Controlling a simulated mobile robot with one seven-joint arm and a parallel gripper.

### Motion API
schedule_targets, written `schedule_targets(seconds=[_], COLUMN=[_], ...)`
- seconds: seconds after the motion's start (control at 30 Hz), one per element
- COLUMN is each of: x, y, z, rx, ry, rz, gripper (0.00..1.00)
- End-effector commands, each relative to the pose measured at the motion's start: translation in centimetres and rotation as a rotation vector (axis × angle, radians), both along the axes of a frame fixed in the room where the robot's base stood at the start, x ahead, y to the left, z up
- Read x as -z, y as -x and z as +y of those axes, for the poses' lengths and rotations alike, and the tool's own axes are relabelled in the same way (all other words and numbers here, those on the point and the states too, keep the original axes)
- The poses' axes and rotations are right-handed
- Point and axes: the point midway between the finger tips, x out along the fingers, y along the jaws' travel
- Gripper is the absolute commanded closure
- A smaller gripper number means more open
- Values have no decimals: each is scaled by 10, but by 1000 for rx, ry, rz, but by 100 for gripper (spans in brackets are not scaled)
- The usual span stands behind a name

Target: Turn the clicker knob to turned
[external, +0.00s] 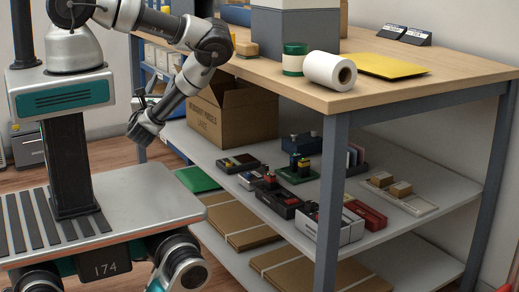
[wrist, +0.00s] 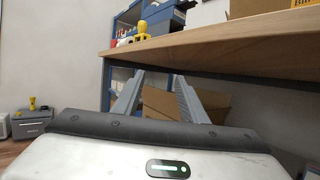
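I cannot pick out a clicker knob for certain in either view. Small dark desk items, some with upright posts or knobs (external: 302,160), stand on the middle shelf under the counter in the external view; they are too small to tell apart. My gripper (wrist: 160,76) shows in the wrist view with its two grey fingers spread apart and nothing between them. Beyond the fingers is an open cardboard box (wrist: 165,102), apart from them. In the external view my arm's end hangs in front of the shelf unit, left of the box (external: 232,112), and its fingers are hard to make out.
The wooden counter top (external: 290,78) overhangs the shelf; its edge (wrist: 250,48) is close at upper right in the wrist view. A white roll (external: 329,71), green-and-white cylinder (external: 294,59) and yellow envelope (external: 387,66) lie on it. A blue-grey leg (external: 330,200) stands at the front corner.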

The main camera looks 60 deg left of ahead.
Motion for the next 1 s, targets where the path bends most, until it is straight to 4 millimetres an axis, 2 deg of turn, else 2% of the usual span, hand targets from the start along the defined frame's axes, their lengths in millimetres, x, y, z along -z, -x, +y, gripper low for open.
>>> schedule_targets(seconds=[0.03,0.07,0.1,0.17,0.2,0.27,0.3,0.33,0.37,0.4,0.43,0.5,0.57,0.6,0.67,0.7,0.77,0.8,0.83,0.87,0.93,1.0], x=[-21,-32,-45,-59,-65,-70,-70,-69,-67,-62,-57,-44,-30,-21,-4,6,23,33,40,46,62,77], y=[33,56,87,135,167,212,238,257,273,291,302,316,316,310,296,283,261,242,225,207,160,109], z=[16,22,26,24,18,0,-17,-32,-49,-74,-94,-144,-188,-217,-260,-289,-328,-352,-367,-380,-400,-405], rx=[-158,-257,-387,-588,-721,-925,-1059,-1163,-1266,-1401,-1503,-1742,-1945,-2080,-2292,-2440,-2669,-2824,-2941,2882,2655,2418], ry=[-32,-55,-81,-119,-142,-173,-193,-206,-220,-236,-248,-274,-296,-313,-344,-369,-409,-438,-455,446,411,379], rz=[-83,-130,-193,-284,-346,-434,-492,-534,-577,-635,-677,-779,-864,-915,-969,-981,-973,-960,-951,893,764,673], gripper=[61,61,61,61,61,61,61,61,61,61,61,61,61,61,61,61,61,61,61,61,61,61])
